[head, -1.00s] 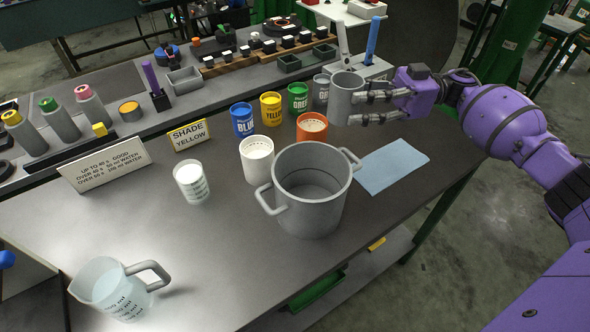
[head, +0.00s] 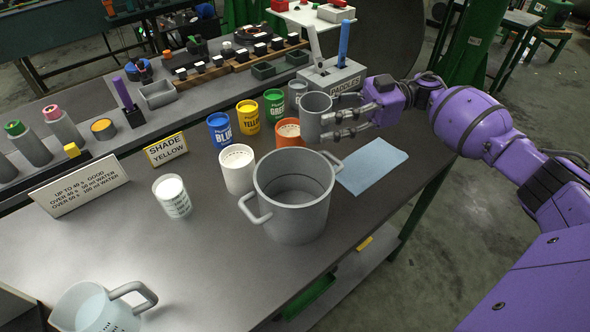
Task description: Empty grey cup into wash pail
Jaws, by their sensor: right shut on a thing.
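A grey cup (head: 313,118) is held upright in my right gripper (head: 338,117), whose fingers are shut on its right side. A large grey two-handled pail (head: 292,215), which I take as the wash pail, stands on the bench. I see only its inner wall and a pale grey bottom. The cup's contents are hidden from this angle. My left gripper is out of view.
A white cup (head: 237,172) and an orange cup (head: 287,134) stand close behind the pail. Blue (head: 220,132), yellow (head: 248,118) and green (head: 274,105) cans line up behind. A blue cloth (head: 373,165) lies right. A beaker (head: 172,197) and a jug (head: 95,309) stand left.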

